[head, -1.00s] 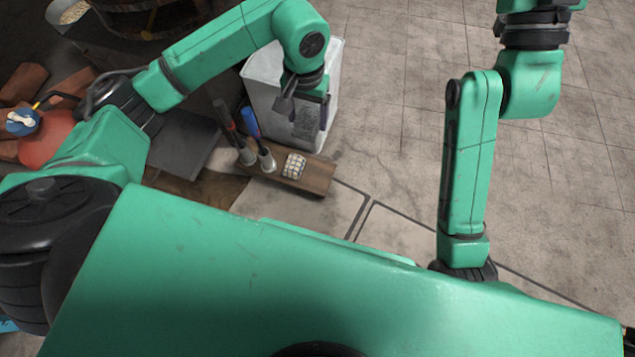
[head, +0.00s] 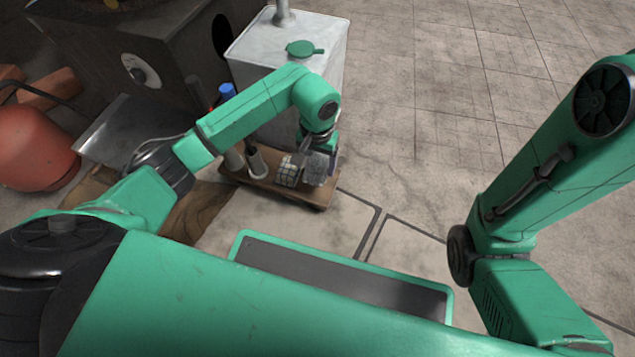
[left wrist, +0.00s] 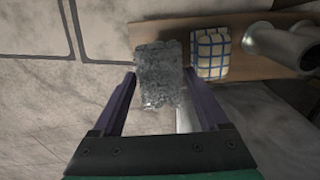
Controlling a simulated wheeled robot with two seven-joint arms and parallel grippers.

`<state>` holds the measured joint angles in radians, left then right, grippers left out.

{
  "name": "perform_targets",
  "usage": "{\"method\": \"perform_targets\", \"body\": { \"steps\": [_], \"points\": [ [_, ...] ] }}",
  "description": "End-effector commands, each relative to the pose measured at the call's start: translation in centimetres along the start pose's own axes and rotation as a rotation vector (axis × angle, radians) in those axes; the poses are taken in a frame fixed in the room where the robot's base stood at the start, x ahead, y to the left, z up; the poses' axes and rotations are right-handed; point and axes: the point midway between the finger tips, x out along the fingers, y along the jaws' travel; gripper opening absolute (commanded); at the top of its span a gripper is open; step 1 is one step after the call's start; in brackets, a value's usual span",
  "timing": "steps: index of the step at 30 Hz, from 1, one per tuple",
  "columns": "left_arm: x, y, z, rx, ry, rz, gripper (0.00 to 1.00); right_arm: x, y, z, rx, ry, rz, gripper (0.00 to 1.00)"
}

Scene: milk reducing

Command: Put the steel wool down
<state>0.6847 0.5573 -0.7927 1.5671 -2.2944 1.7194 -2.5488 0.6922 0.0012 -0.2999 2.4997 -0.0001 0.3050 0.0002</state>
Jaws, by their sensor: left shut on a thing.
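The steel wool (head: 317,169) is a grey, rough block between the fingers of my left gripper (head: 321,150). In the left wrist view the steel wool (left wrist: 158,75) sits between the two purple-grey fingers (left wrist: 158,95), which are shut on it. It is over the right end of the small wooden board (head: 266,184), just right of a blue-and-white checked cloth (head: 288,171). Whether the wool touches the board is unclear. My right arm is in the head view at the right, but its gripper is out of view.
Two pale cylindrical holders (head: 256,161) stand on the board left of the cloth, with handled tools partly hidden by my arm. A white box (head: 270,45) with a green lid stands behind. A red rounded vessel (head: 32,148) is at far left. Tiled floor at right is open.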

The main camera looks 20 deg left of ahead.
Motion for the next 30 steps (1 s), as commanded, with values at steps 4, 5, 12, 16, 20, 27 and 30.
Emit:
{"method": "perform_targets", "body": {
  "steps": [4,5,12,16,20,27,30],
  "points": [
    [2.5,0.0,0.0,-0.001,0.0,0.001,0.25,-1.4,-0.3,-0.6,0.0,0.003,-0.001,0.5],
    [3.0,0.0,0.0,-0.001,-0.001,0.001,0.25,-1.7,-0.4,-0.7,0.0,0.003,-0.001,0.5],
    [5.9,0.0,-0.1,0.0,0.002,0.001,0.25,-2.8,-0.8,-1.7,-0.005,0.019,-0.007,0.5],
    [5.7,0.0,-0.1,0.0,0.002,0.0,0.25,-2.6,-0.8,-1.7,-0.006,0.021,-0.008,0.5],
    [6.1,0.0,-0.1,0.0,0.002,0.0,0.25,-2.9,-0.9,-1.9,-0.007,0.025,-0.009,0.5],
    [6.0,0.0,0.0,0.0,0.001,0.001,1.0,-2.6,-0.8,-2.0,-0.009,0.031,-0.011,0.5],
    [5.6,0.0,0.0,0.0,0.001,0.001,1.0,-2.3,-0.8,-1.9,-0.009,0.031,-0.011,0.5]
  ]
}}
